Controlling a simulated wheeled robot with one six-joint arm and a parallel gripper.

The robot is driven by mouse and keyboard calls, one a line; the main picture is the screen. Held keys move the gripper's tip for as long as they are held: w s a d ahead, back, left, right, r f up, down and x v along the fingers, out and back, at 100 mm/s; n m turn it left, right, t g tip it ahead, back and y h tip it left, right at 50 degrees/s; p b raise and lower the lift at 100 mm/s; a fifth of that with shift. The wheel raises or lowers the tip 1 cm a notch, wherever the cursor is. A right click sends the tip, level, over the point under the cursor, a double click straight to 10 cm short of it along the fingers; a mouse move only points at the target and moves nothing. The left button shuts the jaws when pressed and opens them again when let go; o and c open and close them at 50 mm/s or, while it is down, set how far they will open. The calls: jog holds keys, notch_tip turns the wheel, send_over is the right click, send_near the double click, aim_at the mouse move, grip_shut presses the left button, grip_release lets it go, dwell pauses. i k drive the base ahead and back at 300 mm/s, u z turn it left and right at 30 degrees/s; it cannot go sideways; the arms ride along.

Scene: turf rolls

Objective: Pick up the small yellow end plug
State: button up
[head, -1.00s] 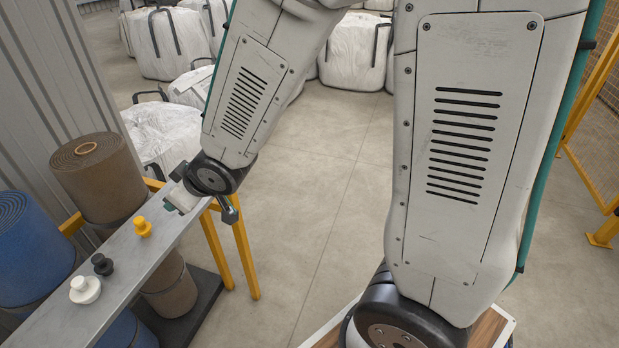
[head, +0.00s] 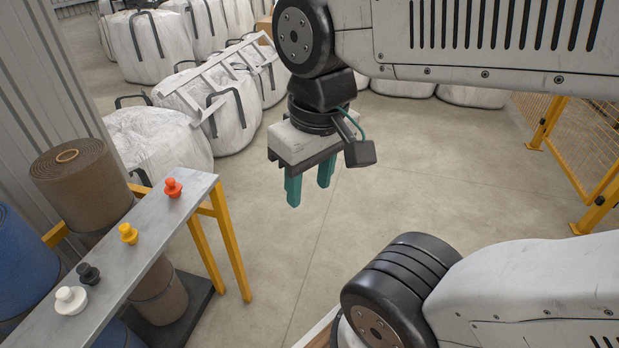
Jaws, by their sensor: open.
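The small yellow end plug (head: 128,233) stands upright on a narrow grey metal shelf (head: 146,262) at the left of the head view. It is in a row between a black plug and an orange-red plug. My gripper (head: 309,192) is in the air to the right of the shelf, over open floor. Its two green fingers point down, stand apart and have nothing between them. The gripper is clear of the yellow plug and of the shelf.
The orange-red plug (head: 173,188), black plug (head: 88,274) and white plug (head: 70,299) share the shelf. Brown (head: 80,185) and blue (head: 22,262) rolls stand behind it. White bulk bags (head: 155,140) and a ladder (head: 212,85) lie beyond. A yellow fence (head: 580,160) is right.

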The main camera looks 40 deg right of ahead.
aim_at(129, 235)
jog(key=z, duration=3)
jog(key=k, duration=0.95)
jog(key=u, duration=1.8)
